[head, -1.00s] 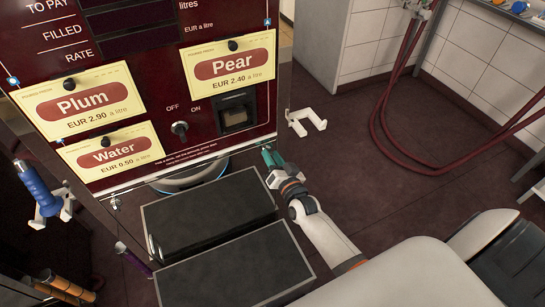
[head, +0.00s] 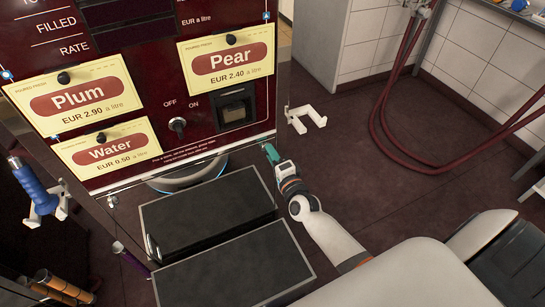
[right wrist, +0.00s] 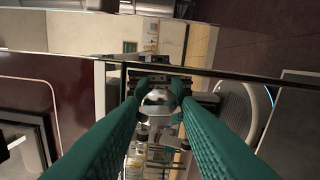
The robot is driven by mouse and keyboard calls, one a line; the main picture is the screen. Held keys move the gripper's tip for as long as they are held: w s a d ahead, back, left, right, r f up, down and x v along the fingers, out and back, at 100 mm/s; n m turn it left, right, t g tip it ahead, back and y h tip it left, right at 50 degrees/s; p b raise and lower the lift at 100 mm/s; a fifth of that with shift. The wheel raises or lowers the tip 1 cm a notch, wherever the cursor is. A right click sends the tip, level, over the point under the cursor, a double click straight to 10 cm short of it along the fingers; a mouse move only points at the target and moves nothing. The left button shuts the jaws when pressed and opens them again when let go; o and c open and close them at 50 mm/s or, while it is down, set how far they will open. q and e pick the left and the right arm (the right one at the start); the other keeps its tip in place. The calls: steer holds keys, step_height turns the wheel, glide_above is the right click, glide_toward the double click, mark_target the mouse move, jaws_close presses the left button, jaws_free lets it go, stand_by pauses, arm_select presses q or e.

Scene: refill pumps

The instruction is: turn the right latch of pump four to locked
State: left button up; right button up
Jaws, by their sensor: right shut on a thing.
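The dark red pump (head: 155,30) fills the upper left of the head view. My right gripper (head: 270,153) is at the lower right edge of its front. In the right wrist view, its green fingers (right wrist: 160,92) are shut on a small shiny metal piece, the right latch (right wrist: 158,98), at the edge of the panel. In the head view the gripper hides this latch, and I cannot tell its exact angle. A small left latch (head: 113,202) shows at the pump's lower left. My left gripper is not in view.
Two dark step-like boxes (head: 208,212) stand below the pump front. A white empty hook (head: 305,118) is on the pump's right side. A blue nozzle (head: 35,187) hangs at the left. Red hoses (head: 378,110) loop at the right, with open floor before them.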

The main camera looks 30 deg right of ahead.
steer(key=shift+m, duration=0.6)
steer(key=o, duration=1)
steer(key=s, duration=1.2)
steer(key=shift+a, duration=0.3)
